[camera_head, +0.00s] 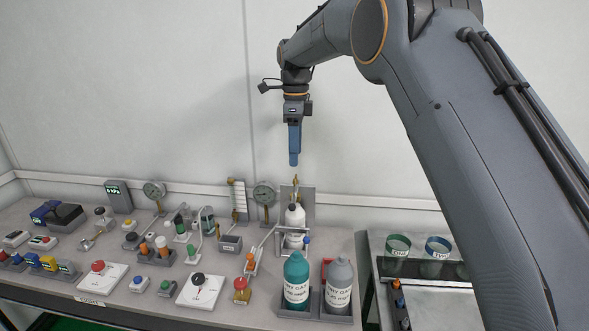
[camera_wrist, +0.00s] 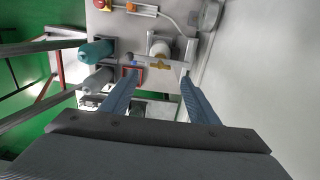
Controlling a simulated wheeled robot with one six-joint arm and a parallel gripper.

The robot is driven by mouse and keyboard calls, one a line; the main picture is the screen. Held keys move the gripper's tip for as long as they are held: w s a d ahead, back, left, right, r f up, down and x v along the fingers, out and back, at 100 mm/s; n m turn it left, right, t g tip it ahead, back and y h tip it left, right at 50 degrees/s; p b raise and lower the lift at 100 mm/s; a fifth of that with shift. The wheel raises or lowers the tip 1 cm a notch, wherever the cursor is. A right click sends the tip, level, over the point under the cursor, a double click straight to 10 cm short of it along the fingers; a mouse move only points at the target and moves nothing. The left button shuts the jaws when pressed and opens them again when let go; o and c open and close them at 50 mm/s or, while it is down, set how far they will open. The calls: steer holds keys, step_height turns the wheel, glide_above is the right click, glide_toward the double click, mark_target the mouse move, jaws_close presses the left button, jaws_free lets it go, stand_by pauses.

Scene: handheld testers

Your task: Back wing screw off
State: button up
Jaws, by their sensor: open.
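A brass, wing-shaped piece (camera_head: 296,184), which looks like the wing screw, stands above a white bottle (camera_head: 295,215) held in a grey bracket at the back of the bench. In the wrist view the brass wing (camera_wrist: 159,64) lies crosswise near the bottle (camera_wrist: 160,46), seen from above. My gripper (camera_head: 294,162) points straight down above the brass piece, apart from it. In the wrist view my gripper (camera_wrist: 158,77) has its two blue fingers wide apart with nothing between them, one to each side of the wing. How the screw is seated cannot be made out.
A teal cylinder (camera_head: 296,280) and a grey cylinder (camera_head: 338,285) stand in front of the bracket. A small blue knob (camera_head: 306,240) sits at the bracket's right. A round gauge (camera_head: 264,194) is close left. Several testers crowd the bench's left; the wall is behind.

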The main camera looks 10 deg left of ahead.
mark_target(295, 179)
steer(key=shift+f+p, duration=1.3)
steer(key=shift+f, duration=2.5)
steer(key=shift+c, duration=0.2)
